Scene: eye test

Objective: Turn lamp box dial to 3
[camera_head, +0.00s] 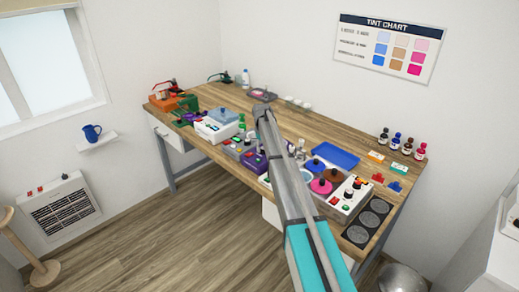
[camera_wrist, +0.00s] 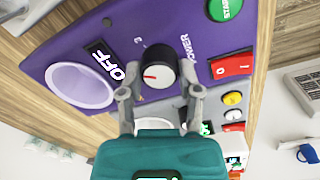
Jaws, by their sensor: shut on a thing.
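In the wrist view a purple box (camera_wrist: 75,75) carries a round dial (camera_wrist: 155,68) with a black rim, white face and short red mark. The mark points left in the picture. A small "3" is printed above and left of the dial; other scale marks are hidden or too small to read. My gripper (camera_wrist: 160,76) is shut on the dial, one finger on each side. In the head view a purple box (camera_head: 255,163) stands beside my arm, which hides my gripper there.
The purple panel also has a red rocker switch (camera_wrist: 232,66) and a green START button (camera_wrist: 224,8). A grey panel with a yellow button (camera_wrist: 232,98) is close by. The workbench (camera_head: 325,130) is crowded: a white box (camera_head: 346,200), blue tray (camera_head: 337,155) and several bottles.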

